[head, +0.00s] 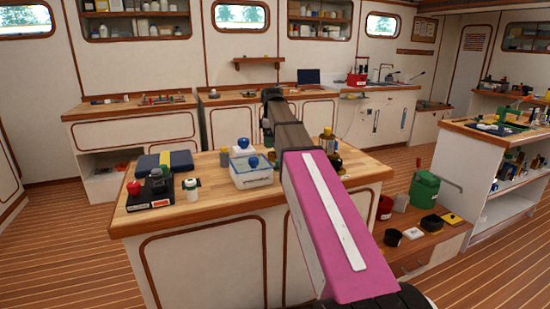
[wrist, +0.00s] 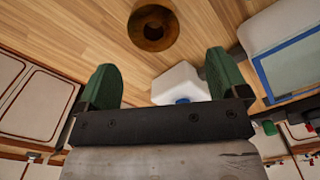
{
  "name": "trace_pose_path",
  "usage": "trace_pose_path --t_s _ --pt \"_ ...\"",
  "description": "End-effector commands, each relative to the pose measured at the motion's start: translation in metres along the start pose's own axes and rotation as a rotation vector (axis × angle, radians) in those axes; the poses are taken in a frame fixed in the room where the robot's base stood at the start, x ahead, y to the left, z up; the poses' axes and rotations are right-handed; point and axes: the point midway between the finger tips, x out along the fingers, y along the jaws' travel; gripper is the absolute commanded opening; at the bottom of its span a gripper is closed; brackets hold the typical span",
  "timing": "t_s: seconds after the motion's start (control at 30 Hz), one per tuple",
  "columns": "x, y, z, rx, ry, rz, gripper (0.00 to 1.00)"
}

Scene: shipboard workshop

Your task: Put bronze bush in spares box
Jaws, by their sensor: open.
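In the wrist view the bronze bush (wrist: 153,26), a brown ring with a dark centre hole, stands on the wooden worktop beyond my fingertips. My gripper (wrist: 160,78) is open and empty, its two green fingers spread wide, apart from the bush. In the head view the gripper end (head: 267,132) is over the worktop, partly hidden by my arm. A pale box with a blue-edged panel (wrist: 288,68) shows at right in the wrist view.
A white container with a blue top (wrist: 182,82) lies between the fingers in the wrist view. A black device with a red knob (head: 150,190), a dark blue case (head: 166,161) and a small white jar (head: 192,188) are on the bench's left. Bottles (head: 327,143) stand right of my arm.

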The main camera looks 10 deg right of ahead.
Motion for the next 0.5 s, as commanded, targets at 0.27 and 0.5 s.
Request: trace_pose_path --t_s 0.27,0.5 --pt "0.021 0.001 0.002 0.001 0.001 -0.001 0.92" --pt "0.050 0.005 0.009 0.002 0.000 -0.002 0.92"
